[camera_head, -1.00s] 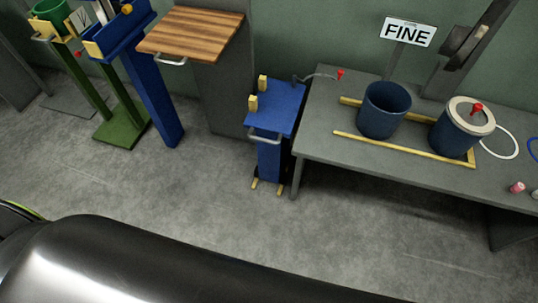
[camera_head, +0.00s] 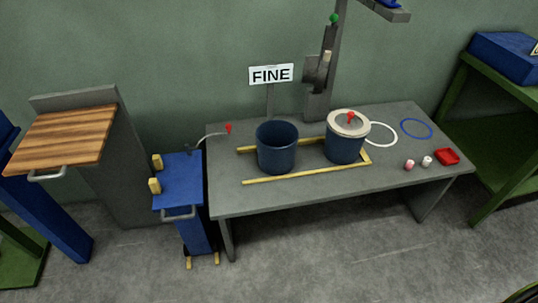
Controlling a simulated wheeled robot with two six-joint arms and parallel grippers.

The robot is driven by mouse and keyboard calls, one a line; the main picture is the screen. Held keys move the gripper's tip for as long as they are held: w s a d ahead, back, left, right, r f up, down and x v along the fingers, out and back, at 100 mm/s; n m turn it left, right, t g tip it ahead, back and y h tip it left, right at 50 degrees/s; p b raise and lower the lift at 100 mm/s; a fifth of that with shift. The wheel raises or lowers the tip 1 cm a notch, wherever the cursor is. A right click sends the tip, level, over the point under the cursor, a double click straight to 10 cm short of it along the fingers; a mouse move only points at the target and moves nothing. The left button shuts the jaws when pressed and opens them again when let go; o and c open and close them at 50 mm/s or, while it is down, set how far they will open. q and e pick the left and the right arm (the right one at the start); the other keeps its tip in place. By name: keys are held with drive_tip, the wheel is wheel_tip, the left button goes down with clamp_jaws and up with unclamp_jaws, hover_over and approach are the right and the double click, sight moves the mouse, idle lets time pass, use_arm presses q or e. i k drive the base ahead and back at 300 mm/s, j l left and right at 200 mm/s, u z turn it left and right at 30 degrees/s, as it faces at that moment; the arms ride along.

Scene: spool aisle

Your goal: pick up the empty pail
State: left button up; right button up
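An open blue pail (camera_head: 277,153) stands upright on the grey table (camera_head: 317,194), between yellow rails (camera_head: 306,174). Its top is uncovered; the bottom of its inside cannot be made out. A second blue pail (camera_head: 344,150) stands to its right, with a pale lid (camera_head: 348,123) and a red knob on top. A white "FINE" sign (camera_head: 271,74) stands behind the open pail. Neither of my grippers shows in the view.
A blue stand (camera_head: 182,190) with a handle is left of the table, beside a wood-topped stand (camera_head: 62,137). White and blue rings (camera_head: 416,128), small cylinders and a red tray (camera_head: 447,157) lie at the table's right. A green rack (camera_head: 500,130) stands farther right. Floor in front is clear.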

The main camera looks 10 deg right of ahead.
sight(277, 140)
drive_tip(key=i+j, duration=0.35)
drive_tip(key=j, duration=0.15)
drive_tip(key=i+j, duration=0.4)
drive_tip(key=j, duration=0.15)
drive_tip(key=i+j+z, duration=0.1)
drive_tip(key=z, duration=1.4)
